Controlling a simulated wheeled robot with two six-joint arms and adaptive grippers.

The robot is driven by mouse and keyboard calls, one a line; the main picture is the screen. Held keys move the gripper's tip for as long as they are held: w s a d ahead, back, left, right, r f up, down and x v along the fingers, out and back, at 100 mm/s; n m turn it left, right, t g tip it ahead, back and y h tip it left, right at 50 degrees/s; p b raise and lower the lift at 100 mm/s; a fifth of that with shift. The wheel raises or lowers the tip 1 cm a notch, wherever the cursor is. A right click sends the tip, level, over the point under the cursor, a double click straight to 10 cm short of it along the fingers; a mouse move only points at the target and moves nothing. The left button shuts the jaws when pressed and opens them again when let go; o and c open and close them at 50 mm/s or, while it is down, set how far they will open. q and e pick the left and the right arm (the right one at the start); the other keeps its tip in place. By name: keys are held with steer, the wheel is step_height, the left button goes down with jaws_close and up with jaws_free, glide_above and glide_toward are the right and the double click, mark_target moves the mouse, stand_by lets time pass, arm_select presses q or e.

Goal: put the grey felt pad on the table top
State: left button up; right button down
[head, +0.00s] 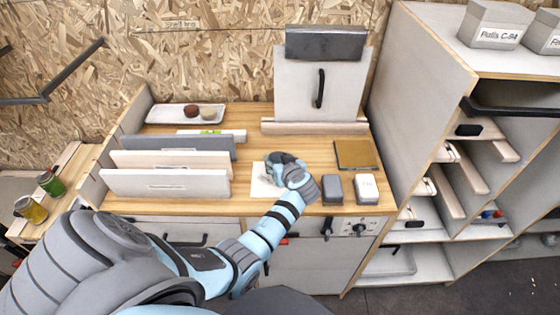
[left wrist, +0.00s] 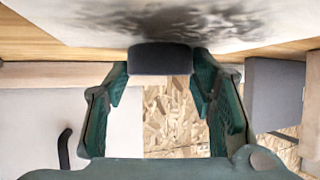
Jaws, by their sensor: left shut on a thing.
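My left gripper (head: 283,160) is over the middle of the wooden table top (head: 252,142), by a white sheet. In the left wrist view, my left gripper (left wrist: 160,80) is shut on a dark grey block-like piece, which looks like the grey felt pad (left wrist: 160,58). The pad sits between the fingertips, close to the smudged white sheet (left wrist: 240,15); I cannot tell whether they touch. In the head view the gripper mostly hides the pad. My right gripper is in neither view.
A dark grey block (head: 333,188) and a pale-topped block (head: 367,188) stand right of the gripper. A brown square (head: 354,154) lies behind them. Upright panels (head: 165,183) stand at the left, with a white tray (head: 186,114) behind. A white board (head: 300,90) stands at the back.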

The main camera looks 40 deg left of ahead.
arm_select(q)
steer(key=shift+f, duration=0.15)
steer(key=o, duration=0.9)
steer(key=shift+c, duration=0.2)
